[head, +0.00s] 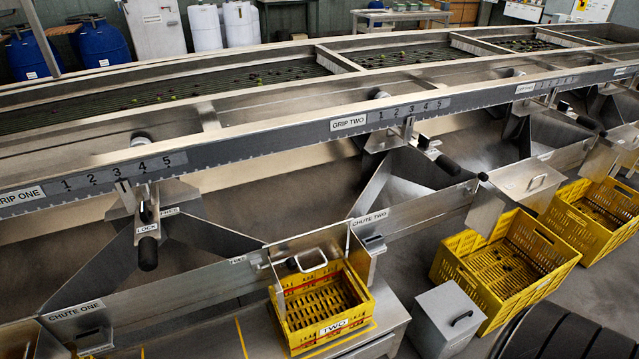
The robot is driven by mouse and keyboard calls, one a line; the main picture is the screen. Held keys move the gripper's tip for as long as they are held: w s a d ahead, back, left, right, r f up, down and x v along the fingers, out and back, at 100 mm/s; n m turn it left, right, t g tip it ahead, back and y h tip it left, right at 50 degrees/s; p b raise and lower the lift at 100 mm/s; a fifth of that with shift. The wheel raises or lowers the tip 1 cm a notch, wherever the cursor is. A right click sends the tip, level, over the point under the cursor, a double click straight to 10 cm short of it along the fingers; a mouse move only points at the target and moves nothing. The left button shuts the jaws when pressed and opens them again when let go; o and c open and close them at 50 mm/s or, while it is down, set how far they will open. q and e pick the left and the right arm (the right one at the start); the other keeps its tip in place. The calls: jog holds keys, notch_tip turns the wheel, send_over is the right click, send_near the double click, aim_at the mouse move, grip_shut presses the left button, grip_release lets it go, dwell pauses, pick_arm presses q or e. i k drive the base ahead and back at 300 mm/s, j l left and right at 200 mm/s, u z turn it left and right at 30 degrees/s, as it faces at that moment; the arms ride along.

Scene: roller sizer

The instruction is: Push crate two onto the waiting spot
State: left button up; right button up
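Crate two (333,323), a yellow slatted crate with a "TWO" label on its front and a red band with marks along its upper sides, stands upright on a metal bench. It is below the chute two gate (311,261), which has a loop handle. Its slatted floor shows and looks empty. A yellow line runs along the bench at its front right edge. To its left, yellow lines (241,338) mark the bare bench top; I cannot tell which marking is the waiting spot. Neither of my grippers is in view.
A grey lidded box (447,318) stands right of the bench. A lock lever (148,240) hangs above the left side. The bench left of crate two looks clear.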

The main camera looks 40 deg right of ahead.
aim_at(331, 329)
jog(key=z, duration=1.15)
